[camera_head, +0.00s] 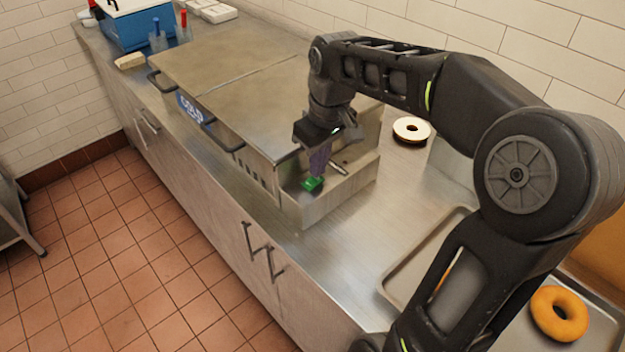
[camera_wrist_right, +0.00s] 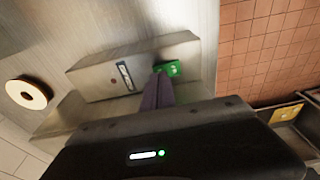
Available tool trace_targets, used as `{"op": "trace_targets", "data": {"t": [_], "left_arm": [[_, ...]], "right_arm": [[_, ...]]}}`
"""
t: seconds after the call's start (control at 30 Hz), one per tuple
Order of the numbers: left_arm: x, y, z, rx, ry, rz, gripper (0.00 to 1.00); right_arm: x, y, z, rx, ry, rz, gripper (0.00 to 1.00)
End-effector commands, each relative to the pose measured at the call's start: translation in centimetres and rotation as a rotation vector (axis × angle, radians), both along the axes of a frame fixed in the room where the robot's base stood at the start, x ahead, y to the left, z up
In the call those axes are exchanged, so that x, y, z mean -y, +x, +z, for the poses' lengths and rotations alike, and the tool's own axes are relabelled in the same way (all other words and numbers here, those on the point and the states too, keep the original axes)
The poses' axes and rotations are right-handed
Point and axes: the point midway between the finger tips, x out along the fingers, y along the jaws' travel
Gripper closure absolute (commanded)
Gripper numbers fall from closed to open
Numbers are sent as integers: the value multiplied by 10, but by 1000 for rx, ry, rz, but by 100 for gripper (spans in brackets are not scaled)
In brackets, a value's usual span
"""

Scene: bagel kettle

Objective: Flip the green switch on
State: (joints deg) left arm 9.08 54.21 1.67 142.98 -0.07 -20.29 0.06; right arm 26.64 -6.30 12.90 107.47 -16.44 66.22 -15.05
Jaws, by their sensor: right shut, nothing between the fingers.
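The green switch (camera_head: 312,184) is on the ledge at the near end of the steel kettle unit (camera_head: 225,75). It also shows in the right wrist view (camera_wrist_right: 173,68). My right gripper (camera_head: 317,172) is shut and empty, pointing down with its fingertips right at the green switch; I cannot tell for sure whether they touch it. In the right wrist view the closed purple-grey fingers (camera_wrist_right: 158,90) overlap part of the switch. I cannot tell the switch's position. My left gripper is not in view.
A silver lever (camera_head: 338,168) sits on the ledge beside the switch. A white-topped ring (camera_head: 411,130) lies on the counter behind. An orange-brown bagel (camera_head: 559,313) lies on a tray at lower right. A blue box (camera_head: 135,27) stands at the far left end.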

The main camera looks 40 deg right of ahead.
Motion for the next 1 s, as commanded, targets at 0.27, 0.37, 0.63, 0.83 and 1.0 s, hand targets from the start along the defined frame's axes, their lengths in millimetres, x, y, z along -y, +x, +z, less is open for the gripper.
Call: {"op": "trace_targets", "data": {"t": [0.27, 0.37, 0.63, 0.83, 1.0], "left_arm": [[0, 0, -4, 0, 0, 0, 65], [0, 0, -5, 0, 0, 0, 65], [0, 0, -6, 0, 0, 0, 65], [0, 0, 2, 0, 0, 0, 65], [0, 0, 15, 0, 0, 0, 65]], "right_arm": [[0, 0, -5, 0, 0, 0, 100], [0, 0, -6, 0, 0, 0, 100], [0, 0, -9, -1, 0, 0, 100], [0, 0, 1, 0, 0, 0, 100], [0, 0, 16, 0, 0, 0, 100]]}}
